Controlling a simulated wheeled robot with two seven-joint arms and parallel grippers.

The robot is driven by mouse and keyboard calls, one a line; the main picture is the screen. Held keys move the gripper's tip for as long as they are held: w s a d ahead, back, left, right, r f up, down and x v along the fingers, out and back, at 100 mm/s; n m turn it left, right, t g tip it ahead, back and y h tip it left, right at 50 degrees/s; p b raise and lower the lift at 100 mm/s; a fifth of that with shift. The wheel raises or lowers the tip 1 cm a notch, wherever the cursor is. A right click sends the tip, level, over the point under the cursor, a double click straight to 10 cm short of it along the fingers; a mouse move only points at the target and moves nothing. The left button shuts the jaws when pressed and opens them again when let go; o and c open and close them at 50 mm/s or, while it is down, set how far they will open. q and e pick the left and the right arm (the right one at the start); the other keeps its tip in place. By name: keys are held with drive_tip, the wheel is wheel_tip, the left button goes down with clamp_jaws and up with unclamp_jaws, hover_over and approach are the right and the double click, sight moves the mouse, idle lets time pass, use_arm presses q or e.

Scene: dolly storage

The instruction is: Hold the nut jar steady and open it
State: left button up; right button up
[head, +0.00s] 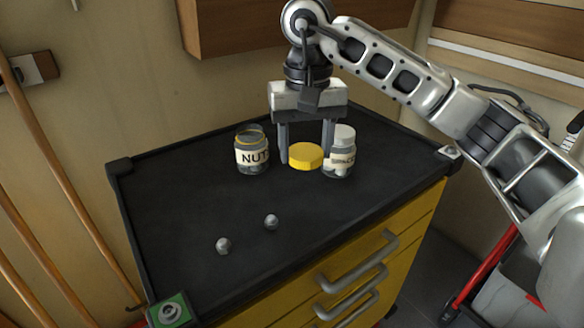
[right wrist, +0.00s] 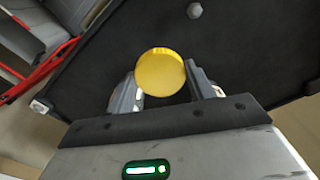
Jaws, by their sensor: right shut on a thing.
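The nut jar (head: 253,158), a clear jar with a "NUT" label, stands upright on the black cart top. Its mouth is uncovered and no gripper touches it. My right gripper (head: 305,154) points down just right of the jar. It is shut on a round yellow lid (head: 306,159), which sits between the fingertips. In the right wrist view the lid (right wrist: 160,72) shows between the two fingers of the right gripper (right wrist: 165,85). I cannot tell whether the lid touches the cart top. My left gripper is not in view.
A second labelled jar with a white top (head: 343,140) stands close beside my right gripper's right finger. Two loose metal nuts, one nearer the middle (head: 271,221) and one farther left (head: 223,245), lie on the cart top (head: 190,195). The front left is mostly clear.

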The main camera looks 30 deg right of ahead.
hover_over(293, 182)
drive_tip(key=s, duration=0.1)
wheel_tip(293, 182, down, 5)
drive_tip(key=shift+s+a+f, duration=0.1)
drive_tip(key=shift+s+f, duration=0.05)
drive_tip(key=shift+f, duration=0.05)
drive_tip(key=shift+w+f, duration=0.55)
drive_tip(key=shift+f, duration=0.25)
wheel_tip(293, 182, down, 2)
drive_tip(key=shift+f+p, duration=0.2)
drive_tip(key=shift+p, duration=0.25)
drive_tip(key=shift+f, duration=0.15)
drive_tip(key=shift+f, duration=0.1)
drive_tip(key=shift+f, duration=0.1)
drive_tip(key=o, duration=1.1)
drive_tip(key=shift+c, duration=0.2)
